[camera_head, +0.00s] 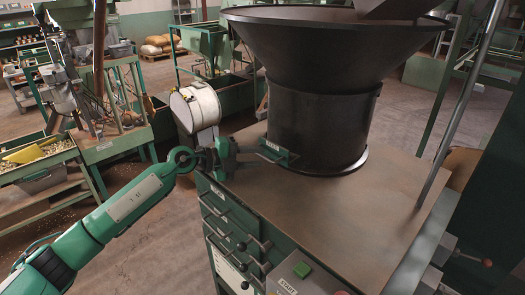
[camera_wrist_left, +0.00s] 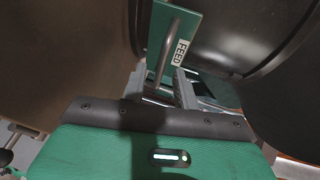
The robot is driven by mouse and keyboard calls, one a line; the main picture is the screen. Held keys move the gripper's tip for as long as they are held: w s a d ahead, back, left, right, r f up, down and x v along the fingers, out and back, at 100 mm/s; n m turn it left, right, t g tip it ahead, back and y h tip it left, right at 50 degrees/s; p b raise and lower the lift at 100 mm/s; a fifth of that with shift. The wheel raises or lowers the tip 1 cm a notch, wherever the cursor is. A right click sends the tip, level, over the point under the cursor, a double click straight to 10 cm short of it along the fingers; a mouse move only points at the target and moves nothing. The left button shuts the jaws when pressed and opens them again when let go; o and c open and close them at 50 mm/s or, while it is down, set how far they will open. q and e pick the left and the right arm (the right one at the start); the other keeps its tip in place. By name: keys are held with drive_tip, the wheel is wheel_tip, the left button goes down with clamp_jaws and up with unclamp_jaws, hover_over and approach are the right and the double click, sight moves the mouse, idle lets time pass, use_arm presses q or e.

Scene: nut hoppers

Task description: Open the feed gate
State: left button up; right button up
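The feed gate is a small green plate (camera_head: 278,153) low on the left side of the black hopper (camera_head: 318,125). In the left wrist view the green plate (camera_wrist_left: 176,22) carries a FEED label and a bent metal handle (camera_wrist_left: 163,52). My left gripper (camera_head: 247,152) is at the gate, its fingers pointing toward the hopper. In the left wrist view the left gripper (camera_wrist_left: 160,88) has its fingers apart, with the lower end of the handle between them. Whether a finger touches the handle is unclear. My right gripper is out of view.
The hopper stands on a brown-topped cabinet (camera_head: 390,210) with drawers and bar handles (camera_head: 230,225) in front. A thin metal rod (camera_head: 462,105) rises at right. A nut bin (camera_head: 40,160) stands far left.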

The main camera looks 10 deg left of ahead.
sight(263, 157)
use_arm(q)
drive_tip(key=shift+p+x, duration=0.35)
drive_tip(key=shift+x, duration=1.15)
clamp_jaws()
